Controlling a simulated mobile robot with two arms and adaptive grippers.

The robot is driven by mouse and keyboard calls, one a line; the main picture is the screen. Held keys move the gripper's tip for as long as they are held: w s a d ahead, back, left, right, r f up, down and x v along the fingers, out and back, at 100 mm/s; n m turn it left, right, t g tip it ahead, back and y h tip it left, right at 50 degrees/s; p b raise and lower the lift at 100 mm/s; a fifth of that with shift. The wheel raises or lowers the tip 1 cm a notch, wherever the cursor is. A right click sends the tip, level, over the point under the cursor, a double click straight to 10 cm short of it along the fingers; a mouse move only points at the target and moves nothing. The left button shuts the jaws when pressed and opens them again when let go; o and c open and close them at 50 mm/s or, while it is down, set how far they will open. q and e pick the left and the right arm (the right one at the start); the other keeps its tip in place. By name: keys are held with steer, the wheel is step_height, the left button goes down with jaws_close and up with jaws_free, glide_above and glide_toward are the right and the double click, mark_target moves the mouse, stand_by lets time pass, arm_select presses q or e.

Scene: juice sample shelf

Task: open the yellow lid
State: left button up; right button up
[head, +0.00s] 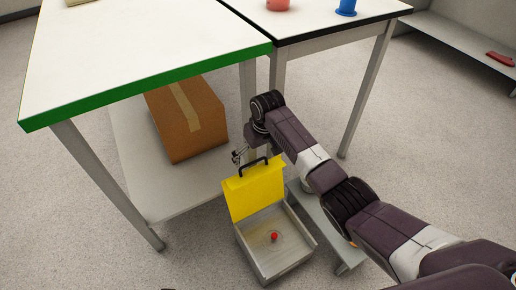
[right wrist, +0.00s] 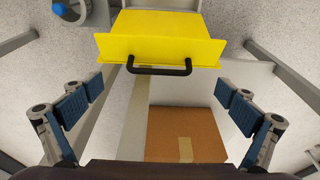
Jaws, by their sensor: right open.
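The yellow lid (head: 256,190) stands raised, roughly upright, at the back edge of an open grey box (head: 290,262). A small red ball (head: 274,236) lies on the box floor. The lid has a black handle (head: 253,166) on its top edge. My right gripper (head: 239,155) is just behind and above the handle. In the right wrist view the yellow lid (right wrist: 162,38) and its black handle (right wrist: 160,70) are ahead of the spread fingers (right wrist: 158,115), with nothing between them. My left gripper is not in view.
A white table with a green edge (head: 150,88) stands over a lower shelf (head: 190,190) with a cardboard box (head: 186,118). A second table (head: 325,28) holds a red and a blue object (head: 346,7). A grey bench (head: 460,45) is at the far right.

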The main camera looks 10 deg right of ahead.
steer(key=shift+v, duration=2.15)
